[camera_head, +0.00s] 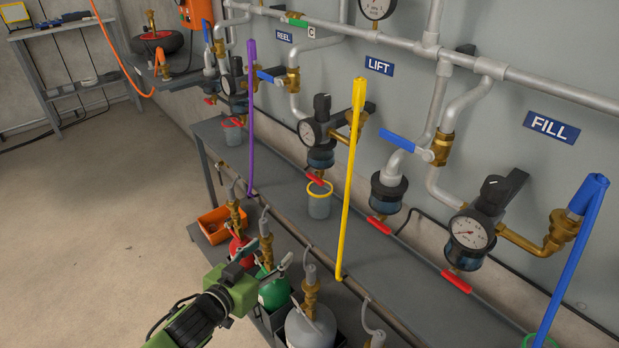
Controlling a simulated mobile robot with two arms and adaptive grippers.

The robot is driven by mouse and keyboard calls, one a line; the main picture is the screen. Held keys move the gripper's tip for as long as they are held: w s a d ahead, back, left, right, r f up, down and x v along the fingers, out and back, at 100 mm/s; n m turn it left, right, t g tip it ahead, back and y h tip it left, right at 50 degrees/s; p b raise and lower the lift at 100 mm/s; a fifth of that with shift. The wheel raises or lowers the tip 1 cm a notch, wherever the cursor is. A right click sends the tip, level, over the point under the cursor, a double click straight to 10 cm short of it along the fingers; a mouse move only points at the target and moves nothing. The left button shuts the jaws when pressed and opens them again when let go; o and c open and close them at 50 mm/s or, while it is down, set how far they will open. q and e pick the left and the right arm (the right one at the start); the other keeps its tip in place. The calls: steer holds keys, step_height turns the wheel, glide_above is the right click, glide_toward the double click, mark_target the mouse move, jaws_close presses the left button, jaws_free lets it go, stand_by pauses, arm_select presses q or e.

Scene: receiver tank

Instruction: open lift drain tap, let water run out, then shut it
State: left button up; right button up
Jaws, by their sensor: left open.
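The drain tap with a red handle (315,179) is under the dark filter bowl (320,158) of the unit below the LIFT sign (379,66). A clear cup with a yellow rim (319,201) stands below it on the grey bench. I cannot tell whether water is running or how full the cup is. My left gripper (267,254) is open and empty, in front of the bench, lower left of the tap and well apart from it. My right gripper is not in view.
A yellow hose (351,190) hangs just right of the tap. Similar red taps show at a middle bowl (379,225) and under the FILL gauge (456,281). Gas cylinders (273,290) and an orange bin (214,224) stand below the bench (270,178). Open floor lies left.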

arm_select(q)
steer(key=w+r+m+h+p, duration=0.1)
steer(key=w+r+m+h, duration=0.2)
steer(key=r, duration=0.4)
steer(key=m+h, duration=0.2)
steer(key=h, duration=0.2)
glide_toward(313, 180)
steer(key=shift+g, duration=0.4)
steer(key=x, duration=0.7)
steer(key=shift+w+d+r, duration=0.15)
steer(key=shift+w+r, duration=0.05)
steer(key=shift+w, duration=0.25)
steer(key=shift+w+d, duration=0.45)
steer(key=shift+w, duration=0.05)
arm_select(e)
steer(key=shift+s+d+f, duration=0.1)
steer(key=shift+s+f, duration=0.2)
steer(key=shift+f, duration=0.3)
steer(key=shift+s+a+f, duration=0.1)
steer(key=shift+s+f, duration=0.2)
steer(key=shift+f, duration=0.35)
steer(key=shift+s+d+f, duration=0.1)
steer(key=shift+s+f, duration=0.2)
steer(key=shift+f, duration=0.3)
arm_select(q)
steer(key=c, duration=1.1)
